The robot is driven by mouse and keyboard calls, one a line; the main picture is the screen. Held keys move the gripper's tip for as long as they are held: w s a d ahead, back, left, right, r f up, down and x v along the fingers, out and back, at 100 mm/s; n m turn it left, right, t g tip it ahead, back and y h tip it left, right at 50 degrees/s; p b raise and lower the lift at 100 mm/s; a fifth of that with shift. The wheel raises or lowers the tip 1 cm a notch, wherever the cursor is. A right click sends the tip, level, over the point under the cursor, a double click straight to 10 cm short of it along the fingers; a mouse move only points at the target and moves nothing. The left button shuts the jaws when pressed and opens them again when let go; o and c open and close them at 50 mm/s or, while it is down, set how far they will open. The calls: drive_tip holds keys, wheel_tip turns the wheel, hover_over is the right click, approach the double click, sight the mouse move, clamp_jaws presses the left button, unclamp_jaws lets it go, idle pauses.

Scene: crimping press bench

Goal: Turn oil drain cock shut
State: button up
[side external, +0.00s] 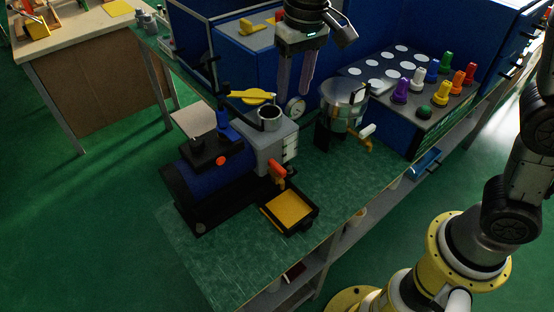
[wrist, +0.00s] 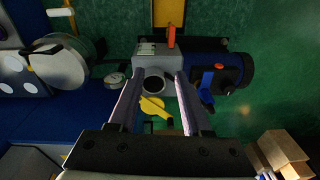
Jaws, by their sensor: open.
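An orange-red handle (side external: 277,169), which looks like the drain cock's, sits low on the front of a grey housing (side external: 272,143), above a black tray with a yellow inside (side external: 289,209). In the wrist view the handle (wrist: 171,37) stands at the housing's edge, pointing roughly along the line to the tray (wrist: 168,14). The cock's body and bore are too small to make out. My gripper (side external: 293,90) is open and empty, pointing down above and behind the housing, well apart from the handle. In the wrist view its fingers (wrist: 158,78) flank the round opening on the housing top.
A blue motor (side external: 205,168) adjoins the housing. A yellow lever (side external: 251,96) and a gauge (side external: 295,108) are near the fingers. A metal pot (side external: 344,100) with a spout and a panel of coloured knobs (side external: 425,90) stand right. The green bench top is clear around the tray.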

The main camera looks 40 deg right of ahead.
drive_tip(key=g, duration=0.1)
approach(277, 165)
drive_tip(key=shift+n, duration=0.4)
wheel_tip(277, 165, down, 9)
drive_tip(key=shift+w+a+r, duration=0.1)
drive_tip(key=shift+a+r, duration=0.05)
clamp_jaws()
